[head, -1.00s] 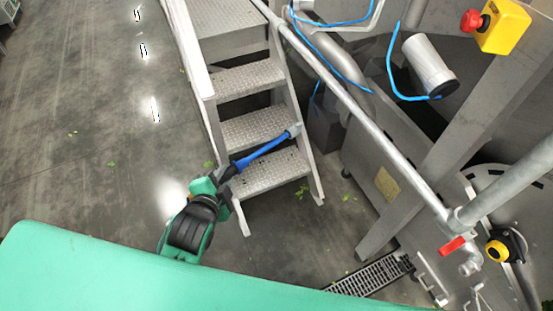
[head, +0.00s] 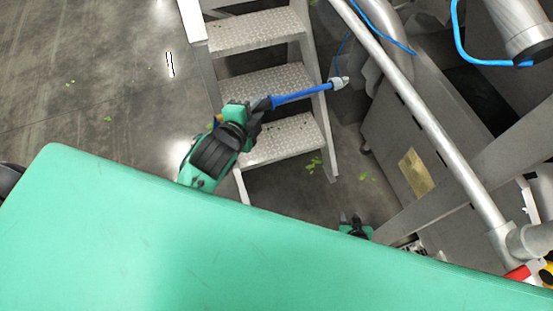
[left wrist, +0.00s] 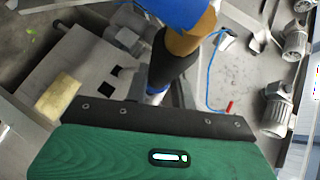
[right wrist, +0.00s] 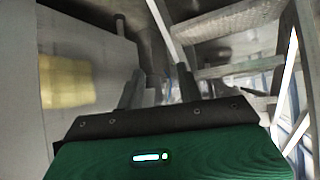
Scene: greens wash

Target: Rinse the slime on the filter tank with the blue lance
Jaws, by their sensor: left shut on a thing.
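The blue lance (head: 300,95) has a pale grey nozzle and points right across the metal steps in the head view. My left gripper (head: 260,106) is shut on its rear end. The lance's blue part (left wrist: 190,12) also shows large in the left wrist view, with a brown and a dark section below it. My right gripper (head: 352,221) shows just past my green body edge. Its fingers stand apart and empty in the right wrist view (right wrist: 160,88). I cannot make out slime or tell for certain which surface is the filter tank.
Metal steps (head: 262,85) stand behind the lance. A slanted grey rail (head: 425,115) and grey machinery with a yellowish plate (head: 416,172) are on the right. Blue hose (head: 457,40) hangs at upper right. Green leaf bits (head: 314,165) lie on the floor. Open floor is at left.

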